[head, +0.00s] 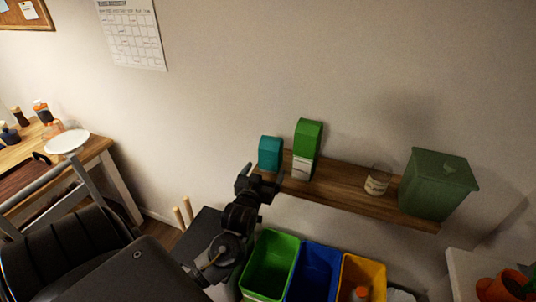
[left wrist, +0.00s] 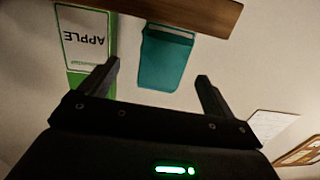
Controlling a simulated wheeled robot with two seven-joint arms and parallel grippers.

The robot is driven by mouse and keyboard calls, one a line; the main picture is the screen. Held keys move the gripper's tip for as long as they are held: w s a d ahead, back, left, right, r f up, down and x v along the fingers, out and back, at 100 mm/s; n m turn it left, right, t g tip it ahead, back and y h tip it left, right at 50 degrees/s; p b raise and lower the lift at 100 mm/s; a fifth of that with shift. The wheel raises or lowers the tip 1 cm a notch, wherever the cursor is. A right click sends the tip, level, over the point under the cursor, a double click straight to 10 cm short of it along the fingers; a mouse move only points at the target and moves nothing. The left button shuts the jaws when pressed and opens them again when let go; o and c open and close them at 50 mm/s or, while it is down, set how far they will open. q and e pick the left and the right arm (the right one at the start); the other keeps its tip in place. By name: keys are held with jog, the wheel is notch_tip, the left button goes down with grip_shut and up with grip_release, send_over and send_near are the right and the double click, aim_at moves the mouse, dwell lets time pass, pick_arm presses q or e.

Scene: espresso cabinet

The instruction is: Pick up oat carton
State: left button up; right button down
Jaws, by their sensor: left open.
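A teal carton (head: 270,152) stands at the left end of the wooden wall shelf (head: 340,192). No lettering shows on it, so I cannot read whether it is the oat carton. A green carton (head: 307,142) with a white label stands just right of it. My left gripper (head: 259,178) is open in front of the shelf's left end, near the teal carton. In the left wrist view, which is upside down, the teal carton (left wrist: 166,62) lies between and beyond the fingers. The green carton (left wrist: 87,40) there reads "APPLE". My right gripper is not in view.
A glass jar (head: 378,179) and a green lidded bin (head: 437,184) stand further right on the shelf. Below are green (head: 270,262), blue (head: 315,270) and yellow (head: 363,271) open bins. A wooden table with a white plate (head: 67,142) is at left.

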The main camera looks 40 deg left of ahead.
aim_at(268, 156)
pick_arm(q)
jog(key=shift+w+a+r, duration=0.2)
jog(key=shift+a+r, duration=0.25)
jog(key=shift+r, duration=0.15)
jog(key=shift+w+a, duration=0.1)
jog(key=shift+a, duration=0.05)
jog(key=shift+w+a, duration=0.15)
jog(key=shift+w, duration=0.1)
jog(key=x, duration=0.2)
jog(key=p+x, duration=0.1)
jog(key=shift+w+r, duration=0.35)
jog(key=shift+w, duration=0.3)
jog(key=shift+w+a+p, duration=0.15)
jog(key=shift+p, duration=0.15)
jog(key=p+x, duration=0.1)
jog(key=x, duration=0.1)
jog(key=p+x, duration=0.1)
jog(key=x, duration=0.1)
jog(key=shift+w+a+r, duration=0.2)
jog(key=shift+w+a, duration=0.05)
jog(key=shift+w, duration=0.25)
jog(key=shift+f, duration=0.1)
jog(key=c, duration=0.8)
jog(key=shift+c, duration=1.4)
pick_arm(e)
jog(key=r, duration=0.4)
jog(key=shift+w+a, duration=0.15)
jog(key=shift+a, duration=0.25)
